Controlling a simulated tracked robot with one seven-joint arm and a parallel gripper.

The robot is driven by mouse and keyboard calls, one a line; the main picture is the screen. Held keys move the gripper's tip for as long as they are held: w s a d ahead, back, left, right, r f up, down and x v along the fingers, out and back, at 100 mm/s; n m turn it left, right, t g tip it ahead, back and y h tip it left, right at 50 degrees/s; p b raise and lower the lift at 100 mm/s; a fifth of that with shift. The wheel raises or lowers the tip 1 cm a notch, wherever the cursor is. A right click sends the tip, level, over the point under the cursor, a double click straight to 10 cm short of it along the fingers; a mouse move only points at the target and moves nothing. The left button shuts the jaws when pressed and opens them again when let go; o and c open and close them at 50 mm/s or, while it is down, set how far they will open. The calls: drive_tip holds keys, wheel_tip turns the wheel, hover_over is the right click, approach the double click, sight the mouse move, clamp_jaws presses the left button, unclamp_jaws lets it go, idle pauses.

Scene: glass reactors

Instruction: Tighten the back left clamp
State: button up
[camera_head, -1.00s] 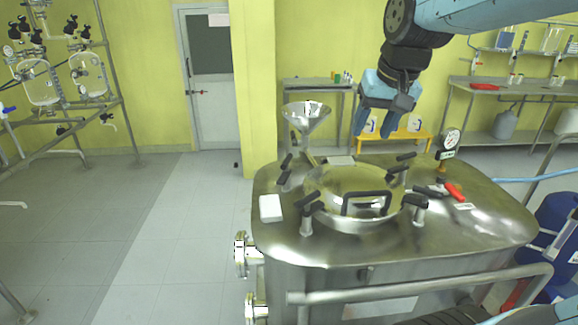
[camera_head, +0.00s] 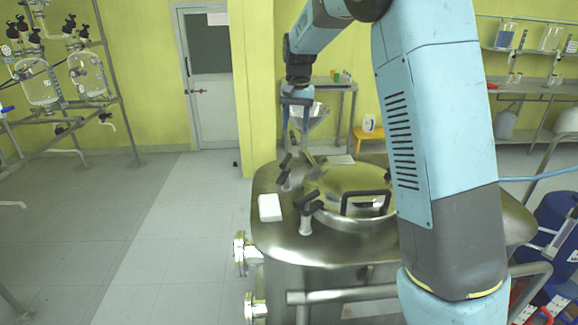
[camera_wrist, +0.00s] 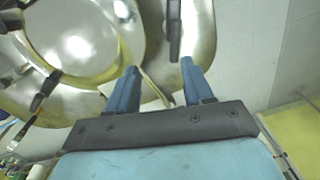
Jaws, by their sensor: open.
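The back left clamp (camera_head: 284,173), with a black handle on a metal post, stands at the left rear of the round lid (camera_head: 345,182) on the steel vessel. My gripper (camera_head: 297,128) is above and behind this clamp, pointing down in front of the metal funnel. In the wrist view, the two blue fingers of my gripper (camera_wrist: 160,66) are apart with nothing held between them. The lid (camera_wrist: 75,40) is at the upper left there. A black-handled clamp (camera_wrist: 46,90) shows at the left, but I cannot tell which one it is.
The front left clamp (camera_head: 306,210) and a white block (camera_head: 270,208) are on the near left of the vessel top. The metal funnel (camera_head: 318,120) stands behind the vessel. My arm hides the vessel's right side.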

sight(286, 158)
drive_tip(key=w+a+f, duration=0.1)
drive_tip(key=f, duration=0.4)
drive_tip(key=w+a+f, duration=0.1)
drive_tip(key=f, duration=0.5)
drive_tip(key=w+a+f, duration=0.1)
drive_tip(key=f, duration=0.5)
drive_tip(key=shift+f, duration=0.1)
clamp_jaws()
